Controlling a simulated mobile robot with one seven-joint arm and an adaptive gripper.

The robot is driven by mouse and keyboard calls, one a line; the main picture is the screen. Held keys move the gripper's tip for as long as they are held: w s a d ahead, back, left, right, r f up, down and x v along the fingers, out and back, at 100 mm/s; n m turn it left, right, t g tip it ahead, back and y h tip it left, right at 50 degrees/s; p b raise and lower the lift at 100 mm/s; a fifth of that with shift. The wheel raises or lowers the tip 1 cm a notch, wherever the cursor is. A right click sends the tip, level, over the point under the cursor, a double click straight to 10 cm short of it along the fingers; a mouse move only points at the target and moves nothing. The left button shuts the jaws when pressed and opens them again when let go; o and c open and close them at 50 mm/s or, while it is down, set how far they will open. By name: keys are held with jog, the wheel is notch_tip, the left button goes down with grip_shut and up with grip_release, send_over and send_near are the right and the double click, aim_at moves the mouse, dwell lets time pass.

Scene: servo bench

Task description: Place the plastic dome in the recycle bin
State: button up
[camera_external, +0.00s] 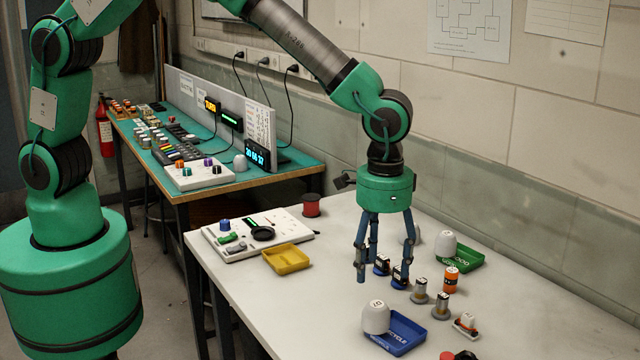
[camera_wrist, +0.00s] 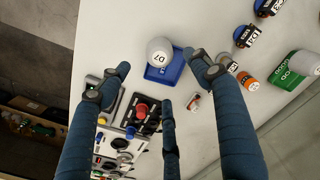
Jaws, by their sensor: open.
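A white plastic dome (camera_external: 376,317) marked 07 stands at the blue recycle bin (camera_external: 408,345), near the table's front. The dome (camera_wrist: 159,51) overlaps the upper left of the blue bin (camera_wrist: 177,68) in the wrist view; I cannot tell whether it is inside or just behind the rim. My three-fingered gripper (camera_external: 383,272) is open and empty, pointing down over the table, farther back than the dome. The wrist view shows its fingers (camera_wrist: 158,80) spread, with the dome beyond and between the two outer fingertips. No finger is seen touching it.
Another white dome (camera_external: 446,243) stands at the green bin (camera_external: 466,260). A yellow tray (camera_external: 287,259) and white panel (camera_external: 245,243) lie left.

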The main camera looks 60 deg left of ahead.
jog(key=s+a+r+n+t+h, duration=0.1)
jog(key=a+r, duration=1.1)
jog(key=a, duration=0.3)
jog(key=s+a+r+n+t, duration=0.1)
jog(key=a+r, duration=1.1)
jog(key=a, duration=0.3)
jog(key=s+a+r+n+t, duration=0.1)
jog(key=s+a+r, duration=0.1)
jog(key=s+a, duration=0.8)
jog(key=s+a+r+n+t+y, duration=0.1)
jog(key=s+a+r+t, duration=0.1)
jog(key=s+a, duration=0.8)
jog(key=shift+a+r+t, duration=0.3)
jog(key=shift+a+r, duration=0.05)
jog(key=shift+a, duration=0.15)
jog(key=shift+s+f, duration=0.1)
notch_tip(320, 180, down, 2)
jog(key=shift+f+b, duration=0.1)
jog(key=shift+b, duration=1.05)
